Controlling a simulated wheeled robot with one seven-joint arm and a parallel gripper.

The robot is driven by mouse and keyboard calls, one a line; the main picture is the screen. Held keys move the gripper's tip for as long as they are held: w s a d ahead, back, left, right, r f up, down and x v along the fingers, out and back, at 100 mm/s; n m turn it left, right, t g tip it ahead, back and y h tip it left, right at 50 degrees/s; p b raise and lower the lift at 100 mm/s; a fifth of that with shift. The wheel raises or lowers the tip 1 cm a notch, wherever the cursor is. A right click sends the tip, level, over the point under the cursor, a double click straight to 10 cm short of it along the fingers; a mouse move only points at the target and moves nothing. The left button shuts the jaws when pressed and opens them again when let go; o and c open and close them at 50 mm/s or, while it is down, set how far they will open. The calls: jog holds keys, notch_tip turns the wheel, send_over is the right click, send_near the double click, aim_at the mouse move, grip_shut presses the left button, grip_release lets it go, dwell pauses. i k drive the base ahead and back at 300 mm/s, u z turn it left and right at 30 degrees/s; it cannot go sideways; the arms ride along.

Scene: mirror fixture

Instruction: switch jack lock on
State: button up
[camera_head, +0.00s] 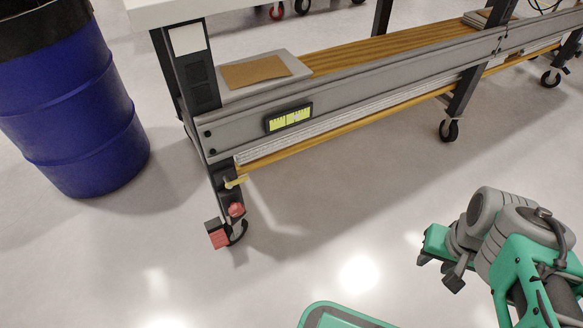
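The cart's near left leg stands at centre-left. Low on it are a small yellow lever (236,182), a red knob (236,209) and a red pedal-like block (217,234) beside the caster (239,230). I cannot tell for certain which of these is the jack lock, or its state. My gripper (437,272) is at the lower right, well to the right of the leg and touching nothing. Its two dark fingertips are apart with nothing between them.
A blue drum (75,110) stands left of the cart. The cart's lower shelf rail (350,97) runs from the leg to the upper right, with another caster (449,130) along it. The floor (330,220) between my gripper and the leg is clear.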

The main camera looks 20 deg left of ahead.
aim_at(228, 185)
jog(key=z, duration=0.1)
jog(key=i, duration=1.6)
jog(key=u, duration=3.35)
jog(key=i, duration=0.5)
